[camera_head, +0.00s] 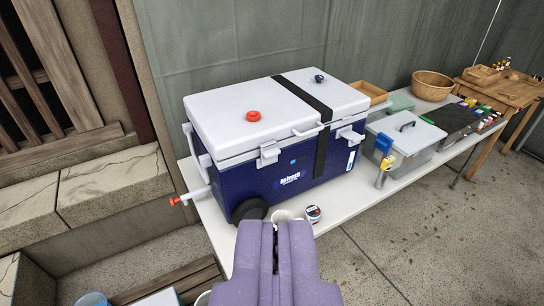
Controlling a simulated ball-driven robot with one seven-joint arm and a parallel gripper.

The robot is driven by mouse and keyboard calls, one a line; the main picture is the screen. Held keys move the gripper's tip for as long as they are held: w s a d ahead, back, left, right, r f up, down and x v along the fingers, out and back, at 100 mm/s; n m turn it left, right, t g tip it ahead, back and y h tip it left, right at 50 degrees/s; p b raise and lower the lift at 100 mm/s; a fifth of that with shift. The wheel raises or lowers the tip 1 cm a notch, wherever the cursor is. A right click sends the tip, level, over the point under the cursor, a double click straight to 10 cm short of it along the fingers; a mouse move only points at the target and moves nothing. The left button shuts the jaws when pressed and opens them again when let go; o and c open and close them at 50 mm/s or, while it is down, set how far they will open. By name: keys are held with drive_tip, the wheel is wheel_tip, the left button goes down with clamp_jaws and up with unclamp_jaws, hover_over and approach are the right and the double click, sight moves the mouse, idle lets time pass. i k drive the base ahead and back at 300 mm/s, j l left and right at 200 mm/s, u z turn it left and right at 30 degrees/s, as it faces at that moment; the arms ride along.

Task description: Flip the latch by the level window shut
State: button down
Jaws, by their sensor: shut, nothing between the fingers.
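A cooler with a dark blue body (262,186) and a white lid (235,110) stands on a white table. A narrow white window strip (351,160) with a blue mark is on its front, near the right end. A white latch (349,133) sits just above that strip, at the lid seam; its exact position is too small to tell. A second white latch (268,156) is further left on the front. My purple gripper (275,228) is shut and empty at the bottom middle, in front of the cooler and apart from both latches.
A black strap (321,150) crosses the cooler. A cup (283,214) and small round tin (313,213) stand before it. A clear lidded box (408,139), blue-and-yellow item (383,160) and bowl (433,85) are to the right.

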sight(355, 138)
drive_tip(key=i+l, duration=0.55)
drive_tip(key=i+l+z, duration=0.15)
drive_tip(key=i+l, duration=0.8)
drive_tip(key=i, duration=0.25)
drive_tip(key=i+j, duration=0.35)
